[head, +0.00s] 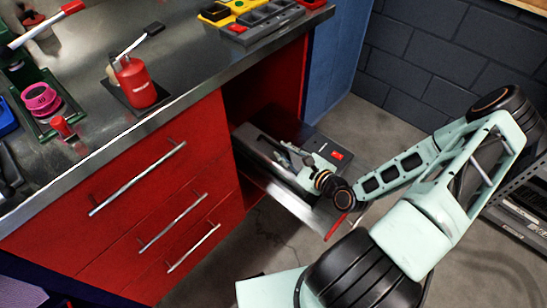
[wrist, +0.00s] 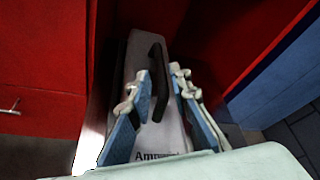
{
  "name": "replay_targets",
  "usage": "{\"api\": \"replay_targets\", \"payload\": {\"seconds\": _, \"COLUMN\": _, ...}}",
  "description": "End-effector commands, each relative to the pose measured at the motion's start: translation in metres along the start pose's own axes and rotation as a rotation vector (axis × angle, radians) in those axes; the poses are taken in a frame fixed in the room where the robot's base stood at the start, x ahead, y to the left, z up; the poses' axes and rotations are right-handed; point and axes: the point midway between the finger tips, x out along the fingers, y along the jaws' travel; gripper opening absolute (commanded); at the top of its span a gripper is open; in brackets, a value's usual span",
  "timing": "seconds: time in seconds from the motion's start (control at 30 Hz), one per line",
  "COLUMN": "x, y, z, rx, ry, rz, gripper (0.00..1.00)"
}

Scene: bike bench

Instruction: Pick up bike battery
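The bike battery (wrist: 128,70) is a long grey case with a black loop handle (wrist: 158,85) and dark lettering starting "Amp". It lies in the open compartment of the red cabinet, and its grey body also shows in the head view (head: 262,153). My gripper (wrist: 160,74) is open, with one blue-padded finger on each side of the handle. A gap shows between the fingers and the handle. In the head view my gripper (head: 287,152) is low over the battery, and the arm covers part of it.
Red cabinet walls (wrist: 45,60) stand close on both sides of the battery. The metal worktop (head: 190,60) above holds a red bottle (head: 137,82), a pink spool (head: 40,98) and a yellow-and-black tray (head: 250,15). Bare floor (head: 375,130) lies right of the cabinet.

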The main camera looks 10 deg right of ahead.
Motion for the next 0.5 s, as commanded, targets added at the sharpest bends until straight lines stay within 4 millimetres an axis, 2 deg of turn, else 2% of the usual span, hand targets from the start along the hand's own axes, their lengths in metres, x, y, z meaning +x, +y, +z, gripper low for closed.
{"api": "replay_targets", "payload": {"seconds": 0.23, "x": 0.022, "y": 0.0, "z": -0.001, "rx": -0.002, "ry": 0.0, "rz": 0.001, "gripper": 0.19}}
{"api": "replay_targets", "payload": {"seconds": 0.5, "x": 0.061, "y": 0.001, "z": -0.001, "rx": -0.002, "ry": 0.0, "rz": 0.002, "gripper": 0.19}}
